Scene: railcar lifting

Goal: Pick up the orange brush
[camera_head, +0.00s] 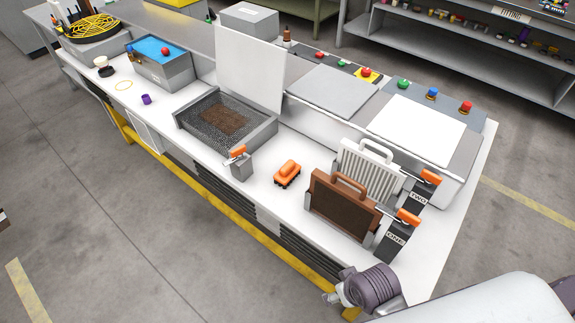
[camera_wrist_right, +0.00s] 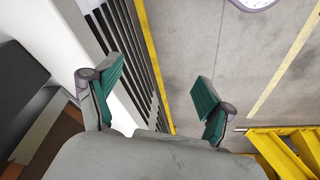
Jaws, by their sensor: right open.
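The orange brush (camera_head: 287,173) lies on the white worktop, between the mesh-bottomed tray and the brown rack, with its orange handle upward and dark bristles below. My right gripper (camera_head: 335,298) is at the worktop's front edge, at the bottom of the head view, well in front of the brush and apart from it. In the right wrist view my right gripper (camera_wrist_right: 155,85) is open, its two green-padded fingers wide apart with nothing between them. The brush does not show in the right wrist view. My left gripper is not in view.
A brown rack (camera_head: 340,205) and a white ribbed rack (camera_head: 368,172) stand right of the brush. Holders with orange-topped handles (camera_head: 395,240) stand beside them. A grey tray (camera_head: 212,118) and a small orange-handled box (camera_head: 241,168) stand to its left. The worktop's front strip is clear.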

